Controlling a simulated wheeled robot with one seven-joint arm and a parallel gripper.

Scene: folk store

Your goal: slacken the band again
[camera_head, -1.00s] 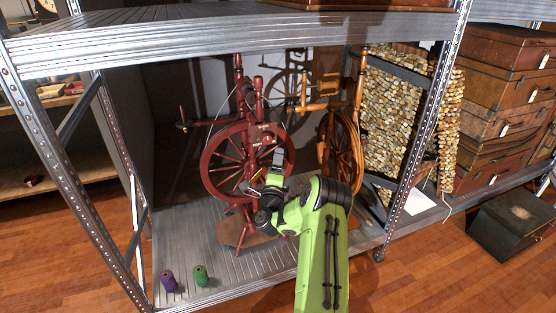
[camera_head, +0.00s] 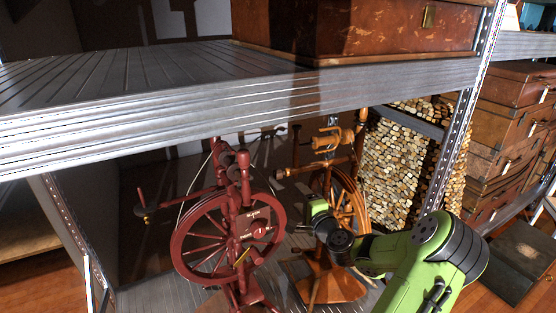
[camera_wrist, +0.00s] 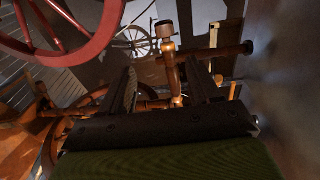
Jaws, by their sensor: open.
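A dark red spinning wheel (camera_head: 190,262) stands on the lower shelf. It carries a small plaque with pale lettering (camera_head: 252,216), too small to read, and a red knob. A thin pale cord (camera_head: 184,207) runs up its left side. A lighter brown spinning wheel (camera_head: 325,286) stands to its right, partly behind my arm. My gripper (camera_wrist: 165,78) is open in the wrist view, its two dark fingers either side of a turned wooden peg (camera_wrist: 170,62) in that view. I cannot tell whether they touch it. The fingertips are not clear in the head view.
The upper shelf's metal edge (camera_head: 250,105) hangs close above both wheels, with a large brown case (camera_head: 370,30) on it. Stacked cases (camera_head: 510,125) stand farther right. The red wheel's rim (camera_wrist: 85,48) is close in the wrist view.

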